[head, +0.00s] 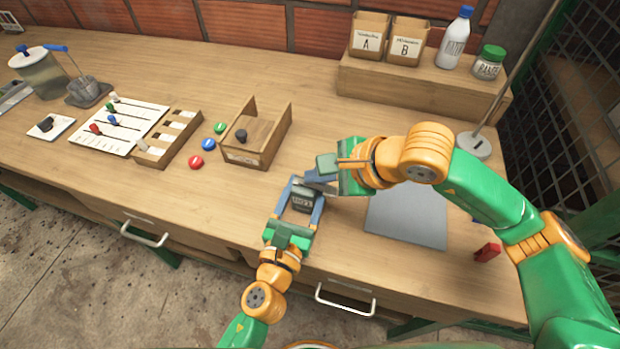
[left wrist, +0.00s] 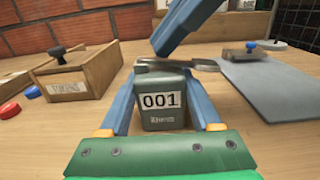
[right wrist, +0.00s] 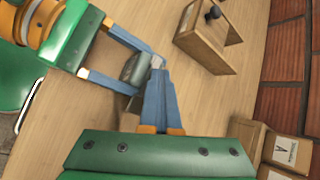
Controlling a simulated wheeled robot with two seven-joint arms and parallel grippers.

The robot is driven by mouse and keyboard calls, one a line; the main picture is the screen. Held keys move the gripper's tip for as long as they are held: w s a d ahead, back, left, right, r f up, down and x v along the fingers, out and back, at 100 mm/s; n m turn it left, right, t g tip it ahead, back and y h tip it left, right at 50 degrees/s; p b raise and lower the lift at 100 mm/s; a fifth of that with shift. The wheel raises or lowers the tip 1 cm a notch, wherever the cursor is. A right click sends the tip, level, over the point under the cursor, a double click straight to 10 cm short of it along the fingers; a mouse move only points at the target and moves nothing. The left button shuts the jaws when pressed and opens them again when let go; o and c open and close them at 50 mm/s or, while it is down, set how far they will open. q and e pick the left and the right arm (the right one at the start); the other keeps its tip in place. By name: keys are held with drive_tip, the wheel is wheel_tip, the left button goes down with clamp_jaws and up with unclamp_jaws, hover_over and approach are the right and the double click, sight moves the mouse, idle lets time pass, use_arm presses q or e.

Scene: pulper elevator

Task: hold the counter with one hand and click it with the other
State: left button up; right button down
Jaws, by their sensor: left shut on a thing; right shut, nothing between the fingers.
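The counter (head: 302,203) is a small dark grey device with a white display. In the left wrist view the counter (left wrist: 165,118) reads 001 and has a grey lever across its top. My left gripper (head: 303,190) is shut on the counter, one blue finger on each side. My right gripper (head: 312,181) is shut and empty, with its fingertips at the counter's top; in the right wrist view its closed fingertips (right wrist: 157,64) are beside the counter (right wrist: 137,70). I cannot tell whether they touch the lever.
A wooden box with a knob (head: 256,140) stands behind and left of the counter. A grey mat (head: 408,215) lies to the right, with a red block (head: 487,252) near it. Coloured discs (head: 208,142) lie further left. A raised shelf (head: 420,85) holds boxes and bottles.

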sight(314, 185)
drive_tip(key=shift+r, duration=0.95)
drive_tip(key=shift+a+r, duration=0.1)
drive_tip(key=shift+r, duration=2.4)
use_arm(q)
drive_tip(key=o, duration=1.5)
use_arm(e)
drive_tip(key=shift+w, duration=0.1)
use_arm(q)
drive_tip(key=shift+s, duration=0.1)
